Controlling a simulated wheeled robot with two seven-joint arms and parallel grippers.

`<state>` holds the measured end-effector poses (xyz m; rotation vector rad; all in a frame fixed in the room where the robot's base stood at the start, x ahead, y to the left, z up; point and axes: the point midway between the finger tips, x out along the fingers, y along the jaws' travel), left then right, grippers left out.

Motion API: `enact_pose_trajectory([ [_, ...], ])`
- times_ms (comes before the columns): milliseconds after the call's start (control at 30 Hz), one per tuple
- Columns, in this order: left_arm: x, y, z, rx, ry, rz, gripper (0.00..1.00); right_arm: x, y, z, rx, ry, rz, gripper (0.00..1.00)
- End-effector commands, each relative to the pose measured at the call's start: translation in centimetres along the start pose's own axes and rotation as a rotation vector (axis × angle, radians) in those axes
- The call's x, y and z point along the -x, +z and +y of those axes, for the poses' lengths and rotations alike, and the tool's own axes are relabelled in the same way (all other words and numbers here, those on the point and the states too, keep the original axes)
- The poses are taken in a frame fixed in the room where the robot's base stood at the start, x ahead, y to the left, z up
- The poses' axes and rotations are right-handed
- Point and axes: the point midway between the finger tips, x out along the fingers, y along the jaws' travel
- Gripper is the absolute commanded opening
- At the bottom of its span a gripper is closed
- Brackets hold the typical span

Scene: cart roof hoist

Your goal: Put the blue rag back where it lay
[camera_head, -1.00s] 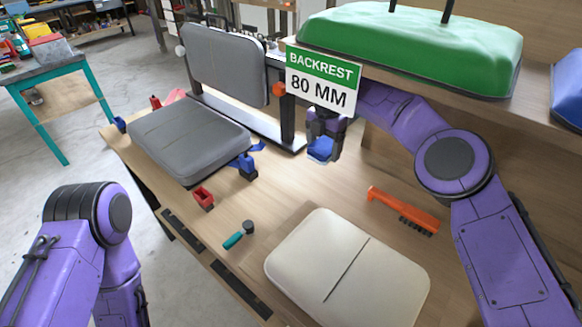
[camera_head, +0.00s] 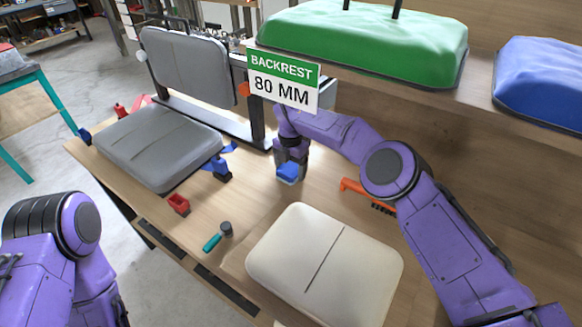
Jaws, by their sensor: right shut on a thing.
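The blue rag (camera_head: 288,172) is a small folded blue piece in the jaws of my right gripper (camera_head: 290,168). The gripper points down over the wooden bench, right of the grey seat cushion and behind the cream pad. I cannot tell whether the rag touches the bench top. My left arm (camera_head: 55,240) shows at the lower left, but its gripper is out of the picture.
A grey cushion (camera_head: 158,148) and an upright grey backrest (camera_head: 185,70) stand at the left. Blue and red clamps (camera_head: 178,204), a teal-handled tool (camera_head: 213,242), a cream pad (camera_head: 325,268) and an orange brush (camera_head: 352,187) lie around. A shelf with green (camera_head: 360,40) and blue cushions overhangs.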

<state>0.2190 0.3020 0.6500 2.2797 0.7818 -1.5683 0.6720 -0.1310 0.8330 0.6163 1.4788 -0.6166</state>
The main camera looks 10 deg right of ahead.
Motion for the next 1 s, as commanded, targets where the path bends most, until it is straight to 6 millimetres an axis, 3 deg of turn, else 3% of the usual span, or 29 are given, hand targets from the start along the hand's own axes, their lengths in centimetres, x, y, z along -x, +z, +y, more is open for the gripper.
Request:
enact_pose_trajectory([
  [33, -0.2, 0.1, 0.0, 0.000, 0.000, 0.000, 0.43, -0.2, 0.0, 0.0, 0.000, 0.000, 0.000, 0.79],
  [100, -0.1, 0.1, 0.0, 0.000, 0.000, 0.000, 0.43, -0.1, 0.0, 0.0, -0.001, 0.000, 0.000, 1.00],
  [400, 0.2, -0.1, 0.0, 0.000, 0.000, 0.000, 0.43, 0.7, 0.1, 0.0, -0.001, 0.001, -0.001, 1.00],
  [700, -1.3, 0.5, 0.1, 0.000, 0.000, 0.000, 0.43, 6.3, 0.0, 0.0, 0.000, 0.001, -0.001, 1.00],
  [833, -1.4, 0.6, 0.1, 0.000, 0.000, 0.000, 0.43, 7.6, 0.0, 0.0, 0.000, 0.000, 0.001, 1.00],
  [1000, -1.3, 0.5, 0.1, 0.000, 0.000, 0.000, 0.43, 7.8, 0.0, 0.0, 0.001, -0.001, 0.001, 1.00],
])
